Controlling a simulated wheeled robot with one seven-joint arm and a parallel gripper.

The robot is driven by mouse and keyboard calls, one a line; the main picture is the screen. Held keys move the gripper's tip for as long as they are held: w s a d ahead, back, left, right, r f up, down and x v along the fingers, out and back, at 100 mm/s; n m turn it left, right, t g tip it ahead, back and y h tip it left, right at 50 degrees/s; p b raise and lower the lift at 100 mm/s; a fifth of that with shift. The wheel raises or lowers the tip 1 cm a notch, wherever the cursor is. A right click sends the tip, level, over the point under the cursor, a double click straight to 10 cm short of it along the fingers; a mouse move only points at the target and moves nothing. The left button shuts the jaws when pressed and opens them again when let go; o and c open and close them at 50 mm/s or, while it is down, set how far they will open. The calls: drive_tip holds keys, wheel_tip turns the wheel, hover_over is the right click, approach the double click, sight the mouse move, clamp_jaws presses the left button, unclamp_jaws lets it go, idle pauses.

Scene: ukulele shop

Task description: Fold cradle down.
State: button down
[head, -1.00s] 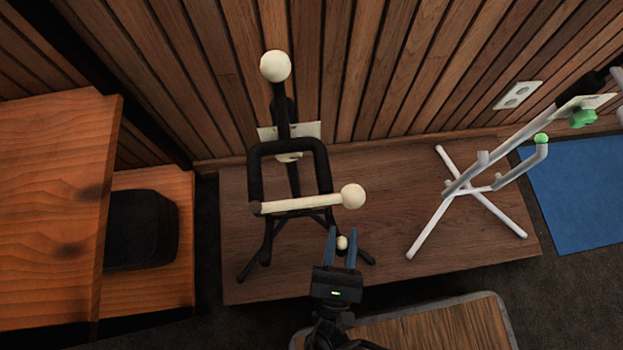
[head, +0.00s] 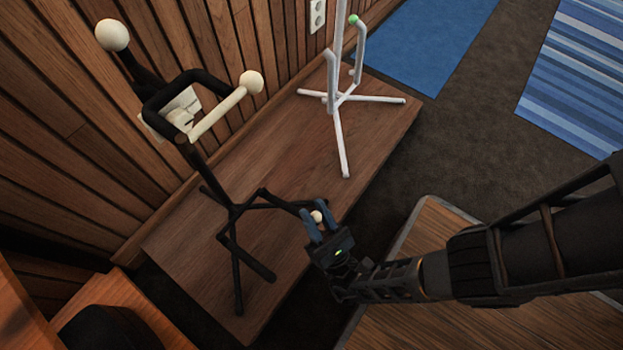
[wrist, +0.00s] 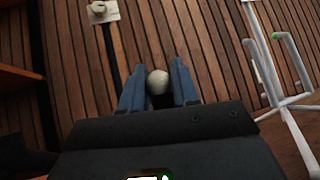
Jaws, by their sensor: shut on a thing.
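The black stand (head: 232,210) stands on the low wooden platform by the slatted wall. Its U-shaped black cradle (head: 160,97) is near the top, with a cream bar (head: 216,115) across it ending in a cream ball (head: 251,82). A separate cream ball (head: 128,36) tops the post. My gripper (head: 313,207) is low, by the end of one stand leg, its blue fingers shut on a small cream knob (head: 317,216). The wrist view shows this knob (wrist: 157,82) between the fingers.
A white stand (head: 343,95) with a green tip is further along the platform (head: 190,260). A wooden-topped surface (head: 430,225) lies under my arm. Blue mats (head: 435,38) and dark floor are beyond. A wooden piece (head: 100,305) is at lower left.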

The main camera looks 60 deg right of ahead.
drive_tip(key=shift+w+a+f, duration=0.1)
drive_tip(key=shift+a, duration=0.1)
idle(0.4)
drive_tip(key=c, duration=0.9)
unclamp_jaws()
drive_tip(key=shift+d, duration=0.1)
wheel_tip(320, 180, up, 5)
drive_tip(key=p, duration=0.3)
drive_tip(key=shift+f+p, duration=0.15)
drive_tip(key=shift+p, duration=0.25)
drive_tip(key=s+d+r+p, duration=0.1)
drive_tip(key=s+d+r, duration=0.1)
drive_tip(key=d, duration=0.1)
drive_tip(key=s+d+r+p, duration=0.2)
drive_tip(key=d, duration=0.1)
drive_tip(key=s+d+r+p, duration=0.1)
drive_tip(key=s+d+r, duration=0.1)
drive_tip(key=d, duration=0.2)
drive_tip(key=shift+s+r+p, duration=0.1)
drive_tip(key=shift+p, duration=0.2)
